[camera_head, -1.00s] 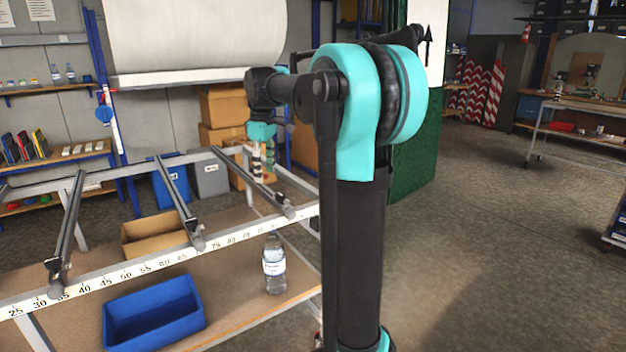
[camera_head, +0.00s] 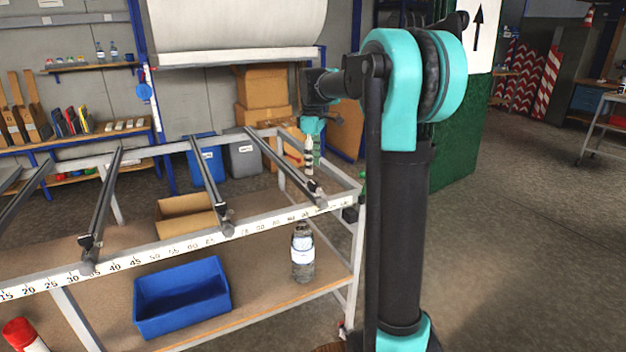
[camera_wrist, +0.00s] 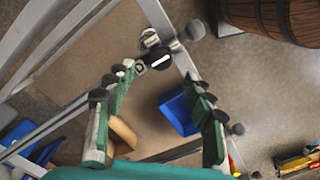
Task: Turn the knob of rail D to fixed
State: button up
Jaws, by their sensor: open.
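The rightmost dark rail (camera_head: 275,152) in the head view slopes down to the white numbered front bar, with dark fittings at its near end. In the wrist view, a black round knob (camera_wrist: 160,57) with a white line sits just beyond my fingertips, beside a small round label (camera_wrist: 139,67) that seems to read D. The line lies at a slant; any words by the knob are too small to read.
More rails (camera_head: 100,210) lie to the left on the same frame. A blue bin (camera_head: 182,297), a cardboard box (camera_head: 185,215) and a bottle (camera_head: 302,252) stand on the shelf below. A wooden barrel (camera_wrist: 275,15) shows in the wrist view. The floor on the right is clear.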

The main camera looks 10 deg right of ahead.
aim_at(313, 182)
notch_tip(313, 182, down, 6)
jog(key=shift+f, duration=0.1)
dwell(0.4)
jog(key=c, duration=1.2)
